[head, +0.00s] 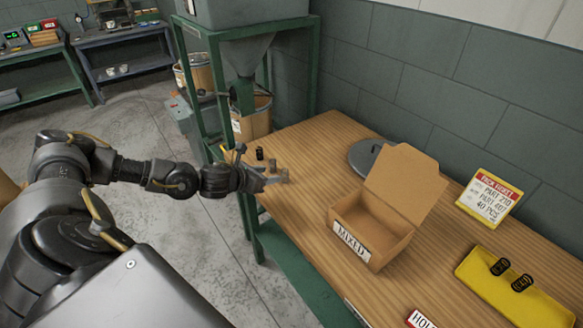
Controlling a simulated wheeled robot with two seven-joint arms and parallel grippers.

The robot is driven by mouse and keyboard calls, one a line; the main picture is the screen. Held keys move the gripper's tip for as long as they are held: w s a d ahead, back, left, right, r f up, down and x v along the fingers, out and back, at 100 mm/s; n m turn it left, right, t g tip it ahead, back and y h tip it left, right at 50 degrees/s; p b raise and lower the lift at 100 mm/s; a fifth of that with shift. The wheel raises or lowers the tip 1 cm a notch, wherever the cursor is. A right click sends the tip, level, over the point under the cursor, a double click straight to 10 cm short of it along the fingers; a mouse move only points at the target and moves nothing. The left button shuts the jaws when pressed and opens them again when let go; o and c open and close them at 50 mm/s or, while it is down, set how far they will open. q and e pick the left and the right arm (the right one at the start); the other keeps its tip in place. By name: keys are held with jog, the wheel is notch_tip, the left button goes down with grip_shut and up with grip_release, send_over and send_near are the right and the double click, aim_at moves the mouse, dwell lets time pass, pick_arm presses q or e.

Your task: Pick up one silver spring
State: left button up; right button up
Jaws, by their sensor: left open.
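My left gripper (279,178) is open over the left edge of the wooden table (310,150). A small dark spring (259,154) stands on the table just beyond the gripper. A small greyish shape (272,165) shows right at the fingers; it may be a silver spring or part of the gripper, and I cannot tell which. No spring is clearly seen between the fingers. My right gripper is not in view.
An open cardboard box (372,250) labelled MIXED stands mid-table, with a grey round lid (370,157) behind it. A yellow tray (480,285) with two black springs (521,283) lies at right, below a pack ticket (486,196). A green-framed hopper (245,52) stands behind the table.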

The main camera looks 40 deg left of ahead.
aim_at(283, 171)
pick_arm(q)
jog(key=shift+w+d, duration=0.1)
jog(key=shift+w, duration=0.25)
jog(key=shift+w+d, duration=0.1)
jog(key=shift+w, duration=0.15)
jog(key=shift+p+x, duration=0.6)
jog(key=shift+x, duration=1.5)
jog(key=shift+w+f, duration=0.25)
jog(key=shift+f, duration=0.05)
jog(key=shift+p, duration=0.35)
jog(key=shift+w+p, duration=0.3)
jog(key=shift+w, duration=0.05)
jog(key=p+x, duration=0.1)
jog(key=x, duration=0.2)
jog(key=shift+w+f, duration=0.2)
jog(key=shift+w, duration=0.1)
jog(key=shift+w+f, duration=0.25)
jog(key=shift+w, duration=0.05)
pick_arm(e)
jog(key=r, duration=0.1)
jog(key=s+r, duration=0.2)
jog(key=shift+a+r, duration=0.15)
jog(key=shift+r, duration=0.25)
pick_arm(q)
jog(key=shift+s, duration=0.1)
